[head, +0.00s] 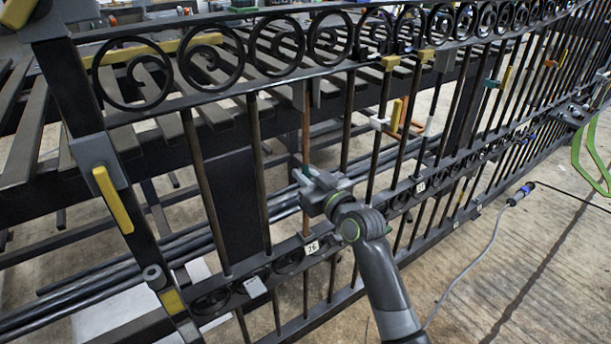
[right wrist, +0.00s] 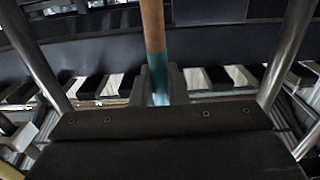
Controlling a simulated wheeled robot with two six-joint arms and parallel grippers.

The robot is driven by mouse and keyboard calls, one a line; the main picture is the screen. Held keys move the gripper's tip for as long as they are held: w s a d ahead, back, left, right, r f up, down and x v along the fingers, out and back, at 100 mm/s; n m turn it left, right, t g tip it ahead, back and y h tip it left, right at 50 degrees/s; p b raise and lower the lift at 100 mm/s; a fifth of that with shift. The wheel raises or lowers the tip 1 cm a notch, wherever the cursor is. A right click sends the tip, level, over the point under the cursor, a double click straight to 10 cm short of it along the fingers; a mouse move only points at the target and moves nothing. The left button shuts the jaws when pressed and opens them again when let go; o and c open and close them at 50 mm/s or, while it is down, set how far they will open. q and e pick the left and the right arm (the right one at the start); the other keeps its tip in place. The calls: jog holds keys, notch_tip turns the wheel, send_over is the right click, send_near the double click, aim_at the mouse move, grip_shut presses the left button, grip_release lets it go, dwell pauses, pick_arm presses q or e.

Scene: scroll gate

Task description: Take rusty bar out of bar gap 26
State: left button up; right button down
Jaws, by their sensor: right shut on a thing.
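The rusty bar (head: 306,128) stands upright in the black scroll gate, between two dark bars. It is reddish brown, and its lower part shows below my gripper, down to the lower rail near a white tag (head: 312,247) reading 26. My right gripper (head: 309,182) is shut around the bar at about mid-height. In the right wrist view the bar (right wrist: 153,25) is brown above and teal near the jaws (right wrist: 157,85), which close on it. The bar's ends are hard to make out. My left gripper is not in view.
Dark vertical bars stand close on both sides of the rusty bar. Yellow-and-grey clamps (head: 113,198) hold the left post. A slatted bench (head: 180,125) stands behind the gate. A cable (head: 480,255) lies on the open floor at right.

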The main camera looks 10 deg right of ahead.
jog(key=shift+r+p, duration=0.8)
jog(key=shift+r, duration=0.2)
jog(key=shift+p+v, duration=0.55)
jog(key=shift+v, duration=1.25)
dwell(0.7)
jog(key=shift+p+v, duration=0.3)
jog(key=shift+v, duration=1.1)
jog(key=v, duration=0.9)
jog(key=shift+p, duration=0.45)
